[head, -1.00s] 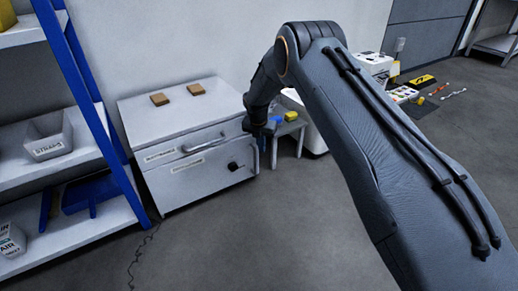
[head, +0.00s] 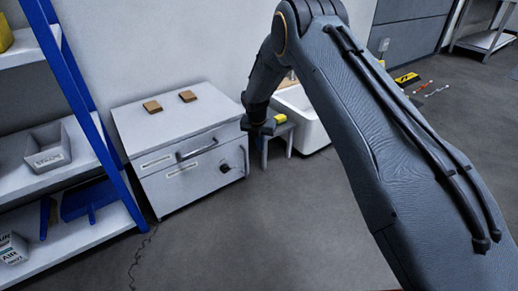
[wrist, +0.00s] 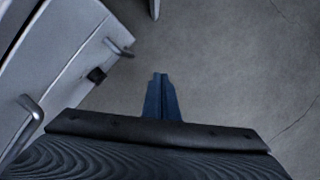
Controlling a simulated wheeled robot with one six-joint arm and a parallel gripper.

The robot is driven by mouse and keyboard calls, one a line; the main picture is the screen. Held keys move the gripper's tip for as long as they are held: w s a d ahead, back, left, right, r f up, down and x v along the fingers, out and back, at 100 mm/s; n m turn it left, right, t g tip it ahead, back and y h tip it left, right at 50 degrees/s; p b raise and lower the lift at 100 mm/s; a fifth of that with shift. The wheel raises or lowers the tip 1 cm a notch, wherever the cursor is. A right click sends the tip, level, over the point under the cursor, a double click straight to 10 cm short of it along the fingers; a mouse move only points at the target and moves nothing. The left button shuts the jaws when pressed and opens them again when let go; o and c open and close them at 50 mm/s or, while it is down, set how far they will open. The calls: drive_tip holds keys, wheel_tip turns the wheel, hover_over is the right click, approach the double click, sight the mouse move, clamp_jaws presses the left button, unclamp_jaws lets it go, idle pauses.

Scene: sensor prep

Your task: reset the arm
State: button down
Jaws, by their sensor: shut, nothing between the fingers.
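My arm (head: 375,130) reaches across the head view from lower right, bends near the top edge and hangs its end down beside the grey stool. The end of the arm is small and dark there, so the fingers are hard to make out. In the wrist view my gripper (wrist: 161,82) shows as two blue fingers pressed together with nothing between them. They are over bare floor, to the right of the grey cabinet (wrist: 62,55).
The cabinet (head: 185,120) carries two brown blocks (head: 152,106) on top. Left is a blue-framed shelf (head: 85,237) with a grey bin (head: 47,147). Behind my wrist are a yellow item (head: 280,118) and a white basin (head: 308,128). Floor in front is clear.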

drive_tip(key=s+a+r+m, duration=0.3)
drive_tip(key=s+r+m, duration=0.1)
drive_tip(key=s+r, duration=0.35)
drive_tip(key=s+a+r+m+g+y, duration=0.1)
drive_tip(key=s+a+r+m, duration=0.1)
drive_tip(key=s+r+m, duration=0.45)
drive_tip(key=s+a+r+m, duration=0.3)
drive_tip(key=s+r, duration=0.5)
drive_tip(key=s, duration=0.2)
drive_tip(key=s+d+r+m+g, duration=0.15)
drive_tip(key=s+m, duration=0.25)
drive_tip(key=s, duration=0.6)
drive_tip(key=s+d+r+m+y+p, duration=0.15)
drive_tip(key=s+m, duration=0.25)
drive_tip(key=s, duration=0.5)
drive_tip(key=s+d+r+m+h, duration=0.1)
drive_tip(key=s+d+r+m, duration=0.3)
drive_tip(key=s, duration=0.6)
drive_tip(key=d+r+m+p, duration=0.3)
drive_tip(key=d+r+p, duration=0.6)
drive_tip(key=r+p, duration=0.3)
drive_tip(key=d+r+m+p, duration=0.4)
drive_tip(key=d+r+p, duration=0.6)
drive_tip(key=p, duration=0.8)
wheel_tip(320, 180, up, 3)
drive_tip(key=shift+w+d+f, duration=0.1)
drive_tip(key=shift+w+d, duration=0.1)
drive_tip(key=shift+w, duration=0.1)
drive_tip(key=c, duration=2.5)
unclamp_jaws()
